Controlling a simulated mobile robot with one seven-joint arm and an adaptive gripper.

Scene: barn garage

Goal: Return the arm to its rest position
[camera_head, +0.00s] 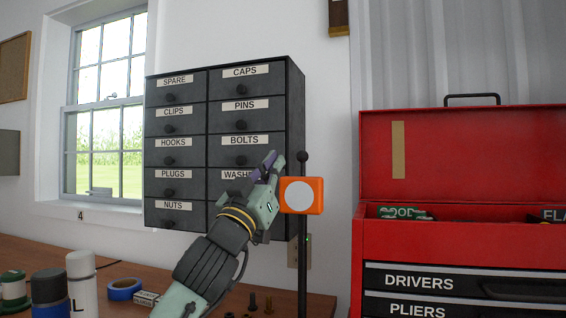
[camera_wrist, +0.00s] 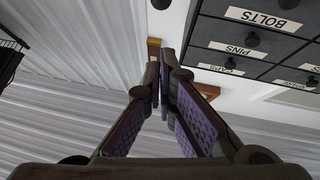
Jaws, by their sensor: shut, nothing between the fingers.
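My gripper (camera_head: 272,162) is raised in front of the right side of a dark drawer cabinet (camera_head: 207,108) on the wall. It covers part of the drawer labelled WASH. In the wrist view my gripper (camera_wrist: 161,68) shows its two purple-padded fingers with their tips together and nothing between them. The upside-down BOLTS, PINS and CAPS drawers of the cabinet (camera_wrist: 262,38) are at the upper right there, apart from the fingers. My arm comes up from the bottom of the head view.
An orange box with a white disc (camera_head: 301,195) is just right of my gripper, by a dark post (camera_head: 303,225). An open red toolbox (camera_head: 455,150) stands at right. Cans, blue tape (camera_head: 124,289) and bolts (camera_head: 260,302) stand on the wooden bench (camera_head: 318,302).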

